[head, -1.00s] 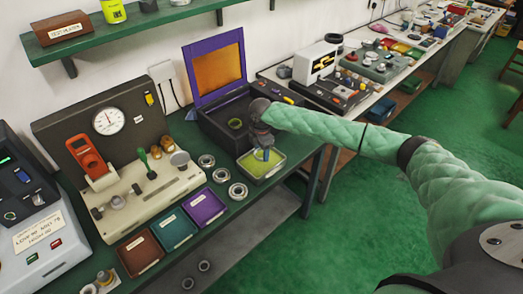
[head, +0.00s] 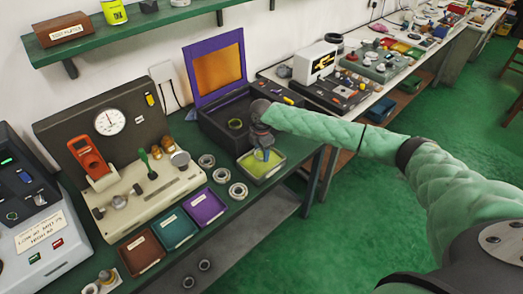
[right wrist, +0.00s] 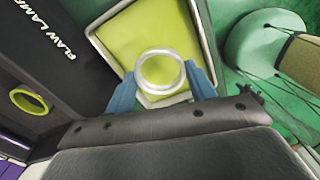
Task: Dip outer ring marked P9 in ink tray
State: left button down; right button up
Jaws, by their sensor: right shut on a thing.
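A pale metal ring (right wrist: 138,70) is held between the two blue fingertips of my right gripper (right wrist: 162,82) in the right wrist view. No P9 mark can be read on it. In the head view my right gripper (head: 263,155) points down over the ink tray (head: 268,173), a light shallow tray with yellow-green ink; the ring is not clear there. The tray also shows in the right wrist view (right wrist: 108,38), behind the ring. I cannot tell whether the ring touches the ink. My left gripper is out of view.
A black flaw lamp box (head: 212,125) with a raised purple lid stands left of the tray, with a yellow-green ring (head: 235,124) inside. Several metal rings (head: 238,191) lie nearby on the bench. Brown, teal and purple bins (head: 204,207) sit along the front edge. A gauge stand (head: 110,122) is further left.

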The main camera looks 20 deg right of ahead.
aim_at(262, 166)
jog(key=shift+f+b, duration=0.6)
jog(key=shift+f, duration=2.3)
dwell(0.6)
jog(key=shift+r, duration=0.1)
dwell(1.6)
